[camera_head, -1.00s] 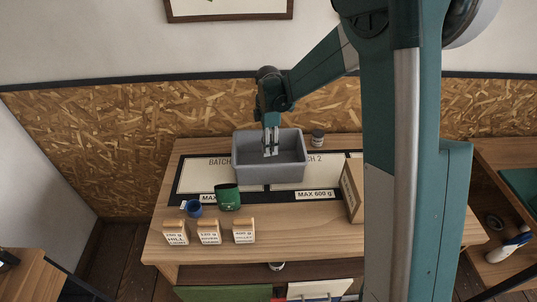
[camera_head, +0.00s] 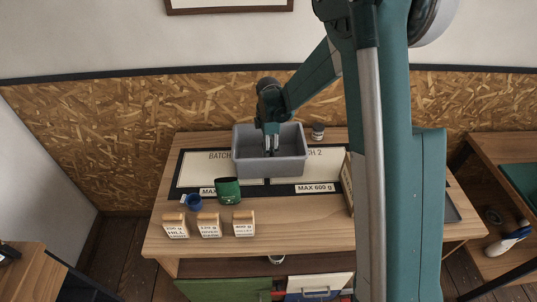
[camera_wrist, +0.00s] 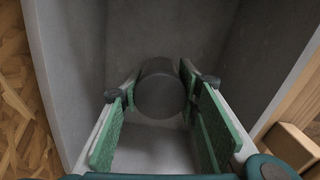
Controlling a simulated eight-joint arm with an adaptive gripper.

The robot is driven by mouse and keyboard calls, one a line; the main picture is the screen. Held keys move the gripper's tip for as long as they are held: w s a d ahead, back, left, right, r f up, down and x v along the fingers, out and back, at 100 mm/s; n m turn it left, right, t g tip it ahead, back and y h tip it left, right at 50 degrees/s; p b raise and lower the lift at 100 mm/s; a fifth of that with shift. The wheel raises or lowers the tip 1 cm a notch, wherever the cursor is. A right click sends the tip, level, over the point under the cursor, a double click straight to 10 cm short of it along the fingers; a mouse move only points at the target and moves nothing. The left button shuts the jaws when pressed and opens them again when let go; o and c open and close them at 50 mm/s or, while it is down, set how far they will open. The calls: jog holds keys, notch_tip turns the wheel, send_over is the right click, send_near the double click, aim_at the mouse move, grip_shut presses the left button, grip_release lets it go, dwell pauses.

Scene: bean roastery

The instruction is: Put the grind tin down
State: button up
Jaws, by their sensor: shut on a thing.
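The grind tin (camera_wrist: 160,95), a dark round can seen end-on in the wrist view, sits between the pads of my gripper (camera_wrist: 158,88). In the head view my gripper (camera_head: 271,146) reaches down into a grey bin (camera_head: 270,170) on the table, and the bin's front wall hides the tin. The wrist view shows the bin's grey walls (camera_wrist: 75,60) around the gripper and its pale floor beneath. I cannot tell whether the tin touches the floor.
A small dark jar (camera_head: 318,132) stands behind right.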

jog(key=shift+f, duration=1.3)
jog(key=shift+f, duration=0.2)
jog(key=o, duration=0.9)
jog(key=shift+r, duration=0.2)
notch_tip(320, 180, up, 12)
jog(key=shift+r, duration=0.1)
